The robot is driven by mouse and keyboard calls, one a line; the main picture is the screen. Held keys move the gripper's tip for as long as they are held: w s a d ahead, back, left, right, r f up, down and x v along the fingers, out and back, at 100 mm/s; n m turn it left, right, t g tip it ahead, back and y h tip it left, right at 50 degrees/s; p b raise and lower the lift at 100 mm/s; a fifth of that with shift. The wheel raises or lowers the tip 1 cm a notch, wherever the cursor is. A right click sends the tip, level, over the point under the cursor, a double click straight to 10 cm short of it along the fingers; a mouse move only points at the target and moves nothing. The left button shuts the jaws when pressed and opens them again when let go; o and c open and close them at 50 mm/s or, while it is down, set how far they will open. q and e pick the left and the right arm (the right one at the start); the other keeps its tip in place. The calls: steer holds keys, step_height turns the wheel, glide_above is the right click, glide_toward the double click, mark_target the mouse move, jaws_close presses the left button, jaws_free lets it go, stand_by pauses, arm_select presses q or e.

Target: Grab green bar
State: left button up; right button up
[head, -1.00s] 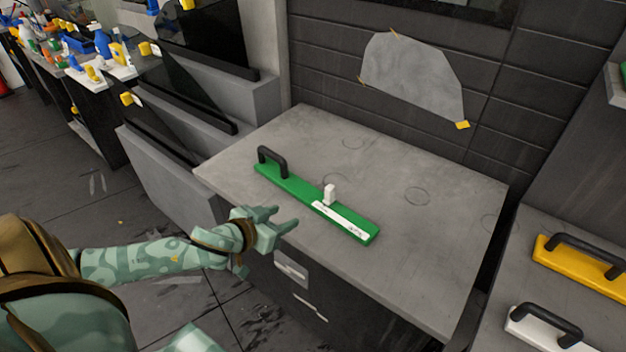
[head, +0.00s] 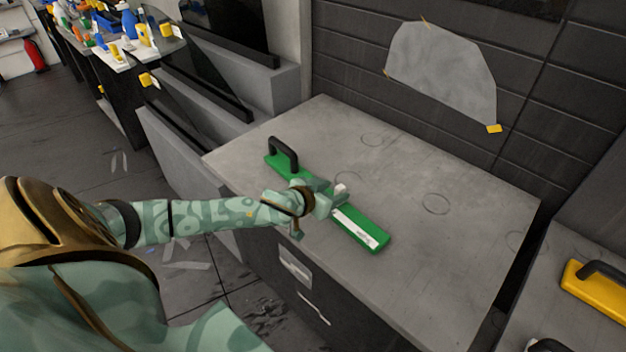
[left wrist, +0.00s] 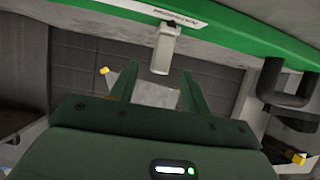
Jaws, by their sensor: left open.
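The green bar (head: 368,232) lies on the grey countertop in the head view, with a black handle (head: 284,152) at its far left end. A white label and a small white upright block (head: 341,190) sit near its middle. My left gripper (head: 338,199) is over the bar's middle, by the white block, and hides part of the bar. In the left wrist view the bar (left wrist: 228,32) crosses the top, and the white block (left wrist: 165,48) is in line with the gap between the open fingers (left wrist: 157,90). Contact cannot be told. My right gripper is not in view.
The grey countertop (head: 440,260) is otherwise clear. A dark tiled wall with a taped grey sheet (head: 442,75) stands behind it. A yellow bar with a black handle (head: 597,290) lies on the right-hand counter. Bottles stand on a shelf at the upper left.

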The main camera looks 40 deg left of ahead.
mark_target(337, 192)
arm_select(q)
steer(key=b+x, duration=0.1)
steer(key=x, duration=0.1)
steer(key=b+x, duration=0.1)
steer(key=x, duration=0.2)
steer(key=shift+f, duration=0.4)
steer(key=shift+s, duration=0.1)
jaws_close()
steer(key=shift+r, duration=0.15)
